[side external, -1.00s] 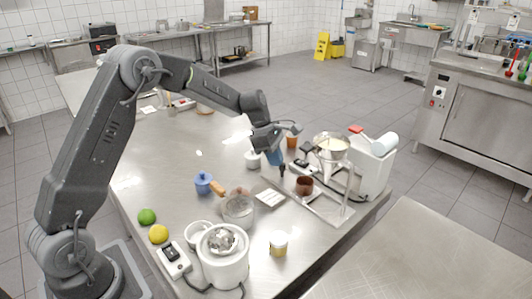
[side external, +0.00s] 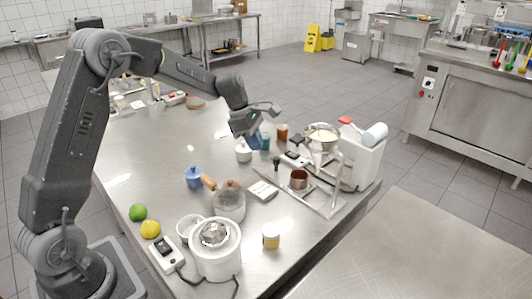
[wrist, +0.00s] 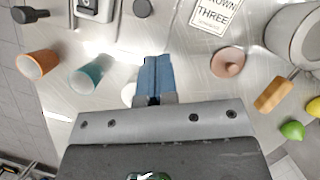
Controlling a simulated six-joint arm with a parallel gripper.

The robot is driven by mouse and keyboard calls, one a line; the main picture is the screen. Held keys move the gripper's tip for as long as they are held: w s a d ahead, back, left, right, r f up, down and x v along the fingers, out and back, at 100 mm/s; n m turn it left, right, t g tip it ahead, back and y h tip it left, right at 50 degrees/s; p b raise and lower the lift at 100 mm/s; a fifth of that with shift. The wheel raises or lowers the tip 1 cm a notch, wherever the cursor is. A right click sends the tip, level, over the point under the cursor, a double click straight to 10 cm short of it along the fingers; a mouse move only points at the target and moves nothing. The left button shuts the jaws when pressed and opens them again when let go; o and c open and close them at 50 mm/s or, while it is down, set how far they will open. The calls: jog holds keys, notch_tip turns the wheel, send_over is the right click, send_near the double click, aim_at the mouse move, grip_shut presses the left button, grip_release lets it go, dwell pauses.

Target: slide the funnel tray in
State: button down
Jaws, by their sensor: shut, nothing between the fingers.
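A funnel (side external: 322,138) with pale contents sits high in a metal stand at the right of the table. I cannot tell for certain which part is the funnel tray. A black knob (side external: 276,161) stands just left of the brown cup. My gripper (side external: 255,144) is left of the funnel stand, above the table, apart from the tray. Its blue fingers (wrist: 156,80) are closed together and empty in the wrist view.
A teal cup (wrist: 88,75) and an orange cup (wrist: 38,64) stand close to my gripper, with a white cup (side external: 243,154) below it. A printed card (wrist: 213,22) lies on the table.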

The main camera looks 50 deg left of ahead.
jog(key=s+a+r, duration=0.1)
jog(key=a+r, duration=0.4)
jog(key=r, duration=0.1)
jog(key=x, duration=0.9)
jog(key=shift+d+r, duration=0.1)
jog(key=shift+d, duration=0.1)
jog(key=d, duration=0.1)
jog(key=w+d, duration=0.1)
jog(key=shift+w+d+f, duration=0.2)
jog(key=shift+d+f, duration=0.15)
jog(key=shift+d, duration=0.05)
jog(key=shift+w+d, duration=0.25)
jog(key=shift+d, duration=0.25)
